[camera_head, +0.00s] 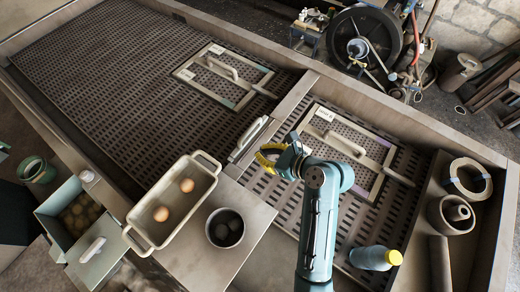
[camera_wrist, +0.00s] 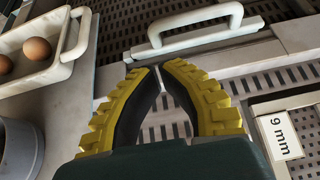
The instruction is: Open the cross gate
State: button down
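A long plain bar that I take to be the cross gate (camera_head: 292,103) lies across the perforated deck, between its left and right parts. A pale handle (camera_head: 247,137) on a flat plate is at the bar's near end. The handle shows large at the top of the wrist view (camera_wrist: 190,32), upright on its plate. My gripper (camera_head: 268,155), with yellow ribbed fingers, is just right of and nearer than the handle in the head view. In the wrist view the fingertips (camera_wrist: 159,68) almost meet below the handle, apart from it, with nothing between them.
A tray with two eggs (camera_head: 172,210) and a dark cup (camera_head: 225,228) stand left of my arm. A framed screen with a handle (camera_head: 350,150) lies on the right deck, another (camera_head: 223,75) on the left. A blue bottle (camera_head: 375,258) is at right.

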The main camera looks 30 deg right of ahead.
aim_at(241, 146)
jog(key=x, duration=0.8)
jog(key=shift+a, duration=0.1)
notch_tip(241, 146, up, 5)
jog(key=p, duration=0.5)
jog(key=shift+r+p, duration=0.15)
jog(key=shift+p, duration=0.2)
